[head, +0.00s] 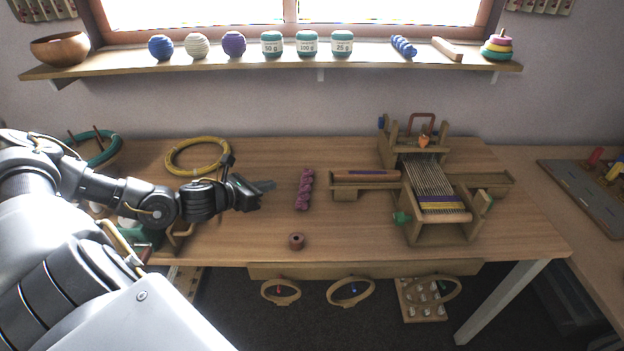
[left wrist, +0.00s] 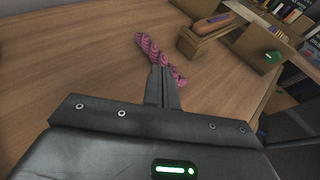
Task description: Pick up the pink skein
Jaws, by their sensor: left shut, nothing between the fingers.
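The pink skein (head: 304,189) is a twisted pink-purple hank lying on the wooden table, near its middle. My left gripper (head: 270,186) is just left of the skein in the head view, shut and empty, with a gap between its tips and the skein. In the left wrist view the skein (left wrist: 150,47) lies beyond the shut fingers (left wrist: 162,72), which cover part of it. My right gripper is not in view.
A wooden loom (head: 436,205) stands right of the skein. A small brown ring-like spool (head: 296,241) sits near the table's front edge. A yellow hoop (head: 198,155) lies behind my left gripper. A shelf (head: 280,62) with yarn balls hangs above.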

